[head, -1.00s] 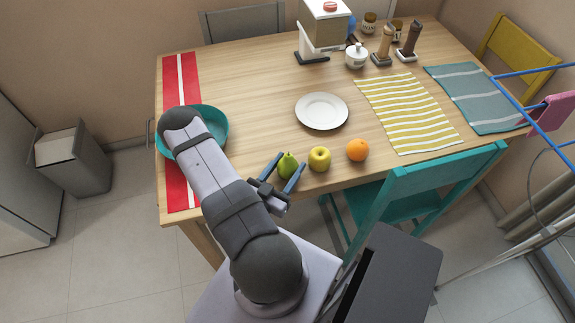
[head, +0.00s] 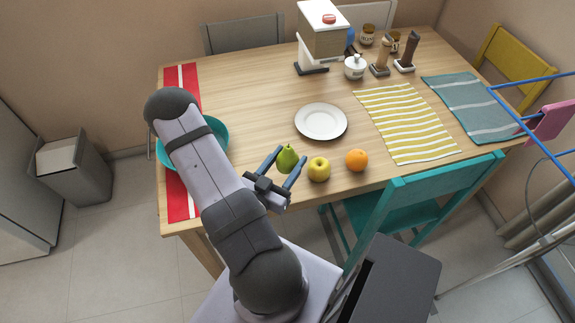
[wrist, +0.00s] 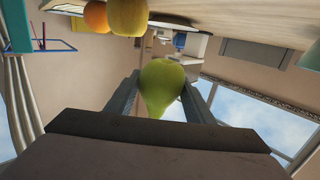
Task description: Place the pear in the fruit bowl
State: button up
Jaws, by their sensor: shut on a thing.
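The green pear (head: 287,159) is between the two fingers of my gripper (head: 283,162) in the head view. In the wrist view the pear (wrist: 162,86) fills the gap between the fingertips (wrist: 161,88), and my gripper is shut on it. The pear appears held near the front edge of the table; its exact height above the top is hard to tell. The teal fruit bowl (head: 216,135) stands on the red runner at the table's left, partly hidden behind my arm. What is inside the bowl is mostly hidden.
A yellow apple (head: 319,169) and an orange (head: 357,160) sit just right of the pear. A white plate (head: 321,121) lies behind them. A teal chair (head: 420,195) stands at the front edge. Table surface between the plate and bowl is clear.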

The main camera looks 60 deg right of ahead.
jog(key=shift+r+p, duration=0.6)
jog(key=shift+r, duration=0.35)
